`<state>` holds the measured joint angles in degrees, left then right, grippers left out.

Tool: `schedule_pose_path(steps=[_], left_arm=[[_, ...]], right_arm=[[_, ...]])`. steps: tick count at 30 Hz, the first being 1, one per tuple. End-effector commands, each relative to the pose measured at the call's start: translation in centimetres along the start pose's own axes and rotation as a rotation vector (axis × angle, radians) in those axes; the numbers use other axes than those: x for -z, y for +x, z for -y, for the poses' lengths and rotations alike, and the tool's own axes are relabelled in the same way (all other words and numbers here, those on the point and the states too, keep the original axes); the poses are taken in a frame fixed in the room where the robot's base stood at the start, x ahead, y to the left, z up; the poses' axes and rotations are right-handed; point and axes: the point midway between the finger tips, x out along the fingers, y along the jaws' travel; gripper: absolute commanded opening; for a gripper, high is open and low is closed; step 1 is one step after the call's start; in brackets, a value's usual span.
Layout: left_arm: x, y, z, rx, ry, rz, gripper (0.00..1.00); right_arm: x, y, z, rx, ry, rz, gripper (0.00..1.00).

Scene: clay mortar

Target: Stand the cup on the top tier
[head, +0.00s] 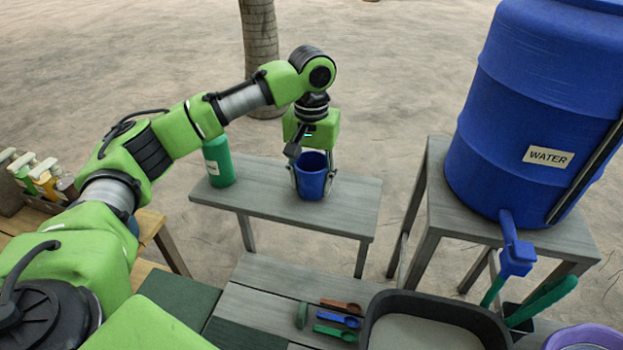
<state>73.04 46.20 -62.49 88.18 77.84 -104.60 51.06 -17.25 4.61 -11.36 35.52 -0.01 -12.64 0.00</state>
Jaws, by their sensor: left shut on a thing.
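The blue cup (311,177) is upright between the fingers of my left gripper (311,172), which is shut on it. The gripper points down from above, with a finger at each side of the cup. The cup is over the middle of the narrow grey raised bench (235,206), the upper level behind the front table. I cannot tell whether the cup's base touches the bench. My right gripper is not in view.
A green bottle (218,160) stands on the bench left of the cup. The bench's right end is clear. A blue water barrel (535,105) stands on a grey stand at right. Small coloured spoons (338,320) and a dark basin (378,308) lie in front.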

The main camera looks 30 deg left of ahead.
Motion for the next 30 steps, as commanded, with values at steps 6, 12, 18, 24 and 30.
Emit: schedule_pose_path(steps=[6,12,18,24,30], left_arm=[[0.0,0.3,0.0,0.0,0.0,0.0,0.6],[0.0,0.3,0.0,0.0,0.0,0.0,0.6],[0.0,-0.2,-0.1,-0.001,0.0,-0.001,0.6],[0.1,-3.3,-0.1,-0.004,0.0,-0.006,0.6],[0.1,-8.3,0.0,0.0,-0.001,-0.006,0.6]], right_arm=[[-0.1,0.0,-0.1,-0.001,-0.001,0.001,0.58],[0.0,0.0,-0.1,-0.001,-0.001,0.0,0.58],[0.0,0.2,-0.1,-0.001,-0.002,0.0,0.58],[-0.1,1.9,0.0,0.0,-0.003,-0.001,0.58],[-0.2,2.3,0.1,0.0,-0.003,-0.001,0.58]])
